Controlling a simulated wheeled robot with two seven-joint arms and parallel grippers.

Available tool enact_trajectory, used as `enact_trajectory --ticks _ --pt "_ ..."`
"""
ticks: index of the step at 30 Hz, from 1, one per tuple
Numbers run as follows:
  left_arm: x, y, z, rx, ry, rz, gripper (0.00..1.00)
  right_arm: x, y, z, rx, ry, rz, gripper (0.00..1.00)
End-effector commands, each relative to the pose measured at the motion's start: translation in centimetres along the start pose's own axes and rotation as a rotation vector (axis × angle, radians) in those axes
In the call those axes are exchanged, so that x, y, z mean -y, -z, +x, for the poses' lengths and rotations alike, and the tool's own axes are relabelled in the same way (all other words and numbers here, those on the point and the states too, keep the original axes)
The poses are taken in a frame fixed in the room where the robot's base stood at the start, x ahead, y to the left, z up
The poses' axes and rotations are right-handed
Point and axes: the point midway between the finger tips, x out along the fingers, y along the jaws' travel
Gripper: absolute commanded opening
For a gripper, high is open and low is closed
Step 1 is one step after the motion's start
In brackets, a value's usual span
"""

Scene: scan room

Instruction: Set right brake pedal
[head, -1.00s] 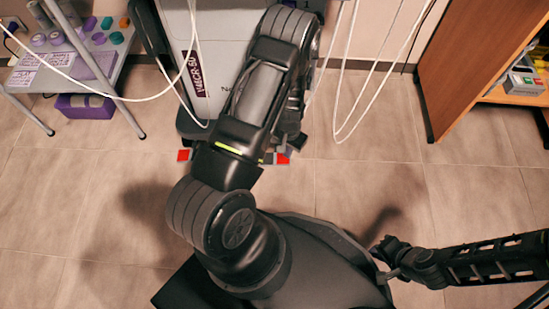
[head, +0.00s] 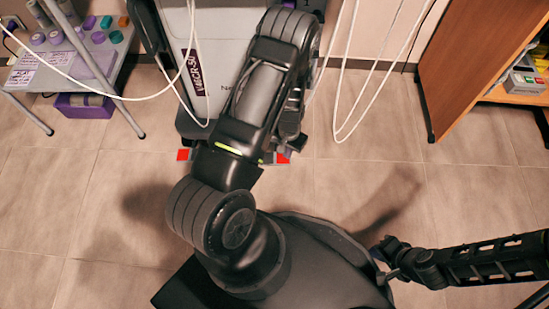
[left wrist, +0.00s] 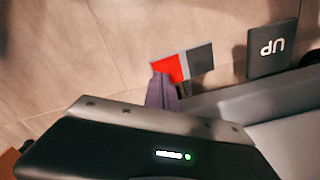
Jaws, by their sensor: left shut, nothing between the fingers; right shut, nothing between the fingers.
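A grey machine (head: 222,45) stands at the back. It has a red pedal (head: 183,154) low at its left front corner and a right brake pedal (head: 283,158), also red, at its right front corner. My left arm reaches down in front of the machine, and its gripper is mostly hidden in the head view. In the left wrist view, my left gripper (left wrist: 162,92) is shut and empty. Its fingertips overlap the lower edge of a red-and-grey pedal (left wrist: 183,67); I cannot tell whether they touch.
A dark pedal marked UP (left wrist: 272,50) lies right of the red-and-grey one. A small trolley (head: 75,65) with bottles stands at the left, a wooden cabinet (head: 470,60) at the right. White cables (head: 345,110) hang near the machine. Tiled floor (head: 370,160) is clear in between.

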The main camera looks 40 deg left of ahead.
Motion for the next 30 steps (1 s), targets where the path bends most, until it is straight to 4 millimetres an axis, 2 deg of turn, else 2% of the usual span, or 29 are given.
enact_trajectory --ticks 30 --pt "0.0 -0.1 2.2 0.001 0.000 0.000 0.00 -0.6 -0.1 1.7 0.000 0.000 0.000 0.00"
